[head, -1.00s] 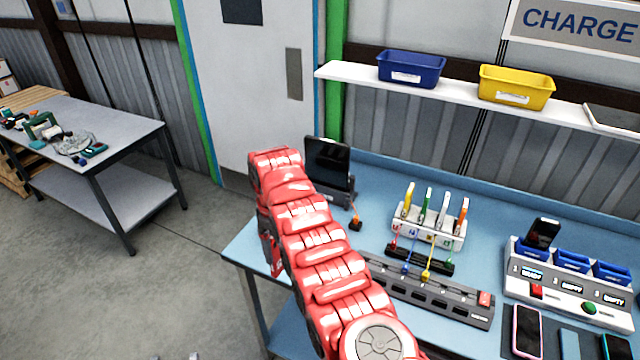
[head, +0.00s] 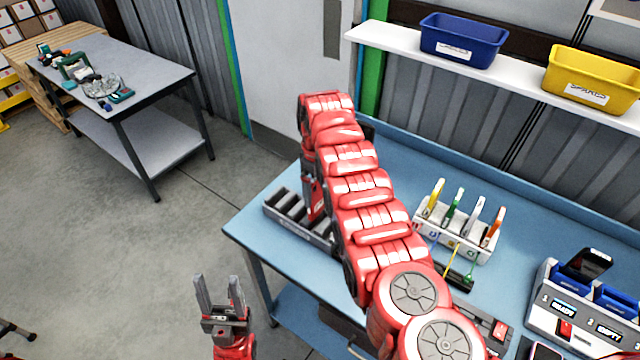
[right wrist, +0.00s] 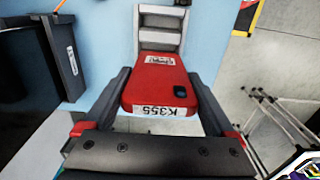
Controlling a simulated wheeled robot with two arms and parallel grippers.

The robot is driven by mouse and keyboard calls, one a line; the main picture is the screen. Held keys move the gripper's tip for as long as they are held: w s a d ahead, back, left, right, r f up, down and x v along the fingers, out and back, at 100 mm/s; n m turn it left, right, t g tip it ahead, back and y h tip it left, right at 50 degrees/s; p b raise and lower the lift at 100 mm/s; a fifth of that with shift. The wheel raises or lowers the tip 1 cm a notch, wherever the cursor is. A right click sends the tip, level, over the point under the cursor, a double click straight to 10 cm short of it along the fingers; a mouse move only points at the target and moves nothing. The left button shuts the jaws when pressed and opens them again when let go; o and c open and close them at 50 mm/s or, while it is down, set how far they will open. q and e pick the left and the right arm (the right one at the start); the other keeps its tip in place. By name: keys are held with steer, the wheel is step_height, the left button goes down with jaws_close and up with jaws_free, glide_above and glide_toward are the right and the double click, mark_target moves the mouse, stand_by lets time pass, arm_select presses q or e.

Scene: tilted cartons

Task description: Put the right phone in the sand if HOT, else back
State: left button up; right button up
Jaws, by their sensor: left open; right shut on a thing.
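A red phone (right wrist: 160,85) is between the fingers of my right gripper (right wrist: 158,76) in the right wrist view. It has white labels, one seeming to read K355, and a dark camera patch. My left gripper (head: 220,296) is open and empty, left of the table. A grey slotted tray (head: 283,212) lies at the table's left end, close to the right gripper. No sand container can be made out.
A charging station (head: 556,322) with a black phone (head: 587,263) stands right on the blue table (head: 395,160). A rack of coloured tags (head: 455,238) is mid-table. Blue (head: 460,40) and yellow (head: 597,80) bins sit on the shelf.

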mark_target(318, 205)
steer(key=shift+w+d+f, duration=0.1)
steer(key=shift+f, duration=0.35)
steer(key=shift+w+d+f, duration=0.1)
steer(key=shift+f, duration=0.35)
steer(key=shift+f+b, duration=0.4)
steer(key=shift+b, duration=0.15)
steer(key=shift+s+a+f+b, duration=0.1)
steer(key=shift+f+b, duration=0.55)
steer(key=shift+f, duration=0.25)
steer(key=shift+f+b, duration=0.65)
steer(key=shift+f, duration=0.45)
steer(key=shift+f+b, duration=0.25)
steer(key=shift+b, duration=0.15)
steer(key=o, duration=0.9)
steer(key=shift+o, duration=0.2)
